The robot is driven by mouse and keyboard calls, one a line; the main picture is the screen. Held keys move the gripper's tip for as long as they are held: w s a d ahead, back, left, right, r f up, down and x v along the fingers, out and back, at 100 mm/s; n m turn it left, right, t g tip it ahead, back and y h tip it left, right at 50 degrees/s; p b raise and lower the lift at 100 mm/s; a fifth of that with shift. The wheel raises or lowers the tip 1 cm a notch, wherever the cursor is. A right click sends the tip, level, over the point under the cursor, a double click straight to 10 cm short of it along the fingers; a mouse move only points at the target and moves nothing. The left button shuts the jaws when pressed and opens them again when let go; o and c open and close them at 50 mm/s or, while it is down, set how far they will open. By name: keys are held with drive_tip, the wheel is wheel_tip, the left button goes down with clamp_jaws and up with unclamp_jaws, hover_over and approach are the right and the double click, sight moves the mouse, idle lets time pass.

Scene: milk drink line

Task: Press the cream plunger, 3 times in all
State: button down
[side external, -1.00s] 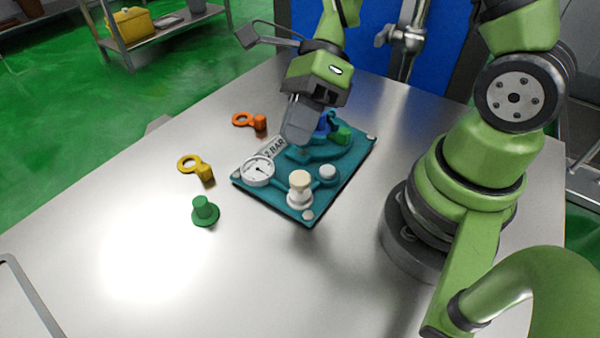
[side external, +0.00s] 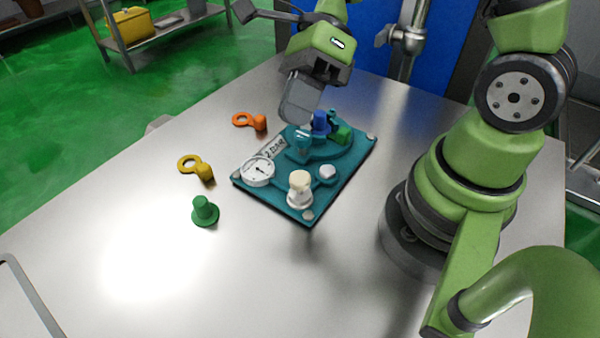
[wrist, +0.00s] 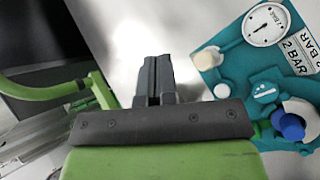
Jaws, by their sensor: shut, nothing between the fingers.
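The cream plunger (side external: 300,181) stands upright in a white collar at the near corner of the teal plate (side external: 270,202). Its cream cap also shows in the wrist view (wrist: 208,58), right of the fingers. My gripper (side external: 297,118) is shut and empty, raised above the back part of the plate, behind the plunger and apart from it. In the wrist view my gripper's fingers (wrist: 156,75) lie together over bare table.
The plate also carries a pressure gauge (side external: 258,171), a white knob (side external: 327,172), a blue knob (side external: 321,122) and a green block (side external: 341,135). Orange (side external: 259,122), yellow (side external: 205,171) and green (side external: 204,210) parts lie to the left. The front table is clear.

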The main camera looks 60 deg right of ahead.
sight(293, 180)
drive_tip(key=shift+f, duration=4.1)
drive_tip(key=shift+f, duration=0.1)
drive_tip(key=shift+f, duration=0.35)
drive_tip(key=shift+f, duration=1)
drive_tip(key=shift+r, duration=1.45)
drive_tip(key=shift+r, duration=0.1)
drive_tip(key=shift+r, duration=2.4)
